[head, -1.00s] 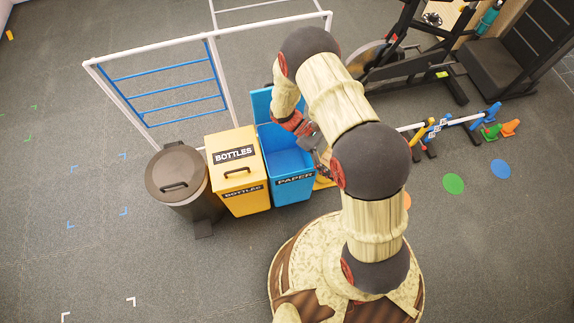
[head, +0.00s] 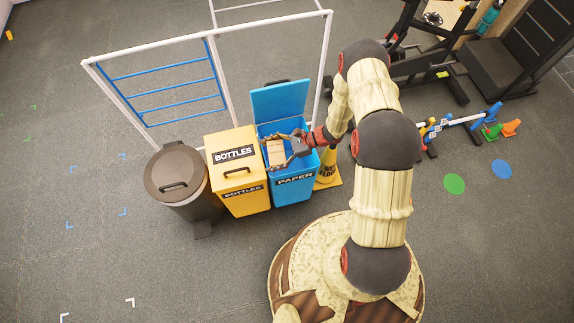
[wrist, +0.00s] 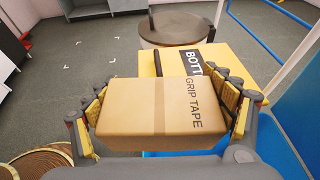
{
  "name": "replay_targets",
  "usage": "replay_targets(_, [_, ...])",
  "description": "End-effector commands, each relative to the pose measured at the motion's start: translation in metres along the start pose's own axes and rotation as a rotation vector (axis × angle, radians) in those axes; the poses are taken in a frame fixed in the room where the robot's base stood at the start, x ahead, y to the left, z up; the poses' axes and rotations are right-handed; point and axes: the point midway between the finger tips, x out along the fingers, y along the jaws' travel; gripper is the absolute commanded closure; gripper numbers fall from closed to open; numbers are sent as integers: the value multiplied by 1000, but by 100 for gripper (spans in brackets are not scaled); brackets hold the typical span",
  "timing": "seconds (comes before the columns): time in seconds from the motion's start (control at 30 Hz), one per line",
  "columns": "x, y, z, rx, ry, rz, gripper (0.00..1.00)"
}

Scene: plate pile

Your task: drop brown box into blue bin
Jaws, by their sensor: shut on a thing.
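The brown box (wrist: 160,108), printed GRIP TAPE, is held between both fingers of my gripper (wrist: 165,112) in the wrist view. In the head view my gripper (head: 287,150) is shut on the brown box (head: 277,152) over the opening of the blue bin (head: 292,190), which is labelled PAPER. The bin's blue lid (head: 280,100) stands open at the back. In the wrist view the box hides most of the bin; a blue strip shows below the box.
A yellow BOTTLES bin (head: 238,180) with a shut lid stands left of the blue bin. A dark round bin (head: 178,180) is further left. A yellow floor sign (head: 328,168) stands right of the blue bin. A white frame (head: 160,50) stands behind.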

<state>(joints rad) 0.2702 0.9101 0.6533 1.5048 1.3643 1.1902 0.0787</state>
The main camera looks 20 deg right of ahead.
Motion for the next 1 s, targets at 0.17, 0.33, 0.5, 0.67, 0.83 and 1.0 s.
replay_targets(0.17, [-14, -62, -35, 135, -1, -316, 39])
replay_targets(0.33, [-36, -102, -67, 227, 0, -539, 39])
replay_targets(0.5, [-52, -120, -85, 272, -1, -653, 39])
replay_targets(0.67, [-54, -124, -92, 280, -1, -677, 39])
replay_targets(0.83, [-49, -124, -104, 279, -2, -676, 39])
replay_targets(1.0, [-41, -124, -122, 280, -2, -675, 39])
